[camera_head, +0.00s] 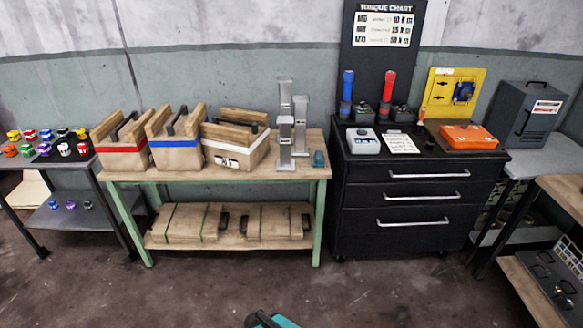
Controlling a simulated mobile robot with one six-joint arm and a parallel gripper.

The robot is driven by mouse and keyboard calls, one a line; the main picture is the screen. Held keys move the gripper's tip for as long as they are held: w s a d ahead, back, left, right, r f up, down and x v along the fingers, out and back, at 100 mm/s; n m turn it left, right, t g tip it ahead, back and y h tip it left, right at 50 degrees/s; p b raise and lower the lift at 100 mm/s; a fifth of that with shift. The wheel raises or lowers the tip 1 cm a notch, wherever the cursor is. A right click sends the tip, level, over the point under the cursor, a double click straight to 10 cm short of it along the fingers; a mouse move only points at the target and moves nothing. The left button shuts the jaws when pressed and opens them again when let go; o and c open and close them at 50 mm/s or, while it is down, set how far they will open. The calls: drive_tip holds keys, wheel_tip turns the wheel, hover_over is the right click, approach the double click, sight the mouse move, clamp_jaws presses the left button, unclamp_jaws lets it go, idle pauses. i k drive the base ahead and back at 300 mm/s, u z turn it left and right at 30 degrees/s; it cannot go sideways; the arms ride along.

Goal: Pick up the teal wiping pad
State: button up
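My gripper is not clearly in view. A teal and black shape (273,320) is cut off by the bottom edge, and I cannot tell what it is.
Wooden crates (175,140) fill the bench's left. A black drawer cabinet (415,195) stands close on the right, holding tools and an orange case (468,137). The floor (200,290) in front is clear.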

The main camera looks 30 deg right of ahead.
sight(318, 159)
drive_tip(key=u, duration=0.2)
drive_tip(key=k, duration=0.65)
drive_tip(key=u, duration=0.55)
drive_tip(key=i, duration=1.6)
drive_tip(key=z, duration=0.75)
drive_tip(key=i, duration=0.55)
drive_tip(key=z, duration=0.75)
drive_tip(key=i, duration=0.6)
drive_tip(key=z, duration=0.15)
